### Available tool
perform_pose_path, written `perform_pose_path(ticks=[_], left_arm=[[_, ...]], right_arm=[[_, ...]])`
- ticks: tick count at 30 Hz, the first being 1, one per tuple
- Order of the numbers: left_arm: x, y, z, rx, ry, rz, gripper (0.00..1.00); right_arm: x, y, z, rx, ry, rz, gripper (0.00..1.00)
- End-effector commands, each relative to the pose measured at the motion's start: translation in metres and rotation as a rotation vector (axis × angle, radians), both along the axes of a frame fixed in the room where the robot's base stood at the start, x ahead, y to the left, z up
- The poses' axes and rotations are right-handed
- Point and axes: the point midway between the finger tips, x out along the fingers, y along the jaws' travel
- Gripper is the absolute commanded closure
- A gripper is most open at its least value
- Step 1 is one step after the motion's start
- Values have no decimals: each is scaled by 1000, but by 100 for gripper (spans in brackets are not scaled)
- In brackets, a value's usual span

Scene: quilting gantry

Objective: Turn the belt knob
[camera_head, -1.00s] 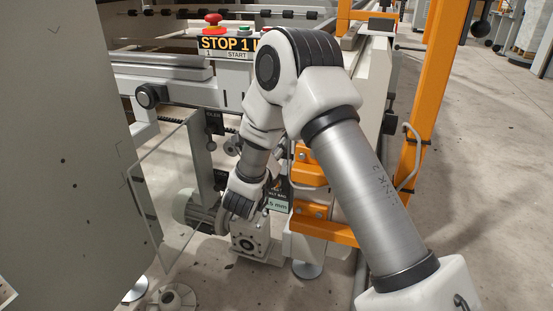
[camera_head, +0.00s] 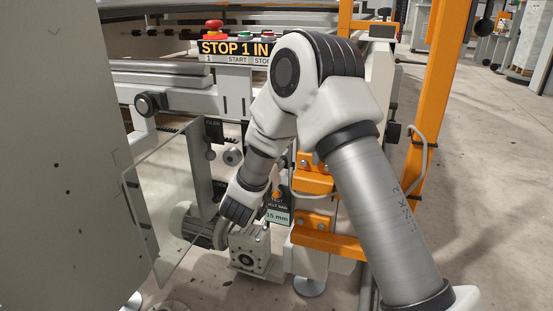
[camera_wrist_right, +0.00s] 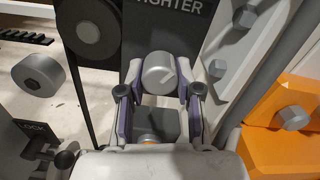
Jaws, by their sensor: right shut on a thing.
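In the right wrist view the belt knob (camera_wrist_right: 158,73), a round grey knob with a line across its face, sits between the two fingers of my right gripper (camera_wrist_right: 159,80). The fingers are shut on it from both sides. A dark plate (camera_wrist_right: 172,9) with partly visible lettering ending in "GHTER" is just beyond it. In the head view my right arm reaches down into the machine frame, and its wrist hides the knob and the fingers. A small display (camera_head: 278,217) reading 15 mm shows beside the wrist. My left gripper is not in view.
A clear guard panel (camera_head: 165,205) stands left of my wrist, and an orange bracket (camera_head: 325,240) is close on its right. A motor gearbox (camera_head: 247,254) lies below. A control box (camera_head: 233,48) with a red stop button is above. Open floor lies to the right.

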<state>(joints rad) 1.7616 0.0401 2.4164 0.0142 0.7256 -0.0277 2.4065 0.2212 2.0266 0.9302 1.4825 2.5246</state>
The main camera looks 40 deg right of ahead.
Motion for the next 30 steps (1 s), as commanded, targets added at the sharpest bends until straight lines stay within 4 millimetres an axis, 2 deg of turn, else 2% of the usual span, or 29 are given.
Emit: perform_pose_path(ticks=[4, 5, 6, 7, 16, 19, 23, 30], left_arm=[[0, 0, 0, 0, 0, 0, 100], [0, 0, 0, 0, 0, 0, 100], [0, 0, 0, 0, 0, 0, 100], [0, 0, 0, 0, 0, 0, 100], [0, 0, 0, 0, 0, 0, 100], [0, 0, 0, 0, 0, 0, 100], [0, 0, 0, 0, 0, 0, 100], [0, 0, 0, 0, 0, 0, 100]], right_arm=[[0, 0, 0, 0, 1, 0, 100], [0, 0, 0, 0, 1, 0, 63], [0, 0, 0, 0, 1, 0, 48], [0, 0, 0, 0, 1, 0, 41], [0, 1, 0, -1, 2, 1, 41], [-3, 8, 0, -3, 3, 4, 41], [-15, 31, 1, -6, 4, 6, 41], [-43, 84, 1, -7, 2, 4, 41]])
